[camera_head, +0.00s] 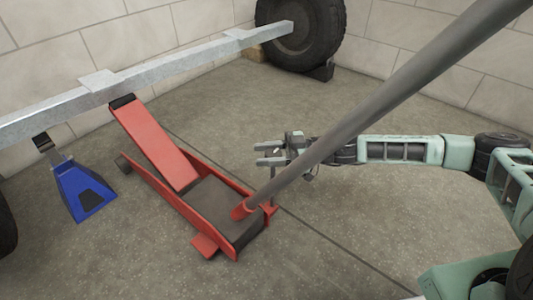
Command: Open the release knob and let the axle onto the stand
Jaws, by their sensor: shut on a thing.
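The grey metal axle beam (190,62) runs across the upper left. The red floor jack (155,143) has its arm raised, with its dark saddle (122,101) under the beam. A blue stand (80,190) with a dark head (43,142) is below the beam at left; I cannot tell whether they touch. My gripper (270,154) is above the jack's rear end, jaws pointing left, shut on what seems to be the release knob, a thin upright rod (273,187). The knob's top is hidden by the jaws.
The long grey jack handle (370,110) slants from its red socket (242,210) to the upper right, passing in front of my wrist. A tyre (305,30) with a chock (321,71) stands at the back by the block wall.

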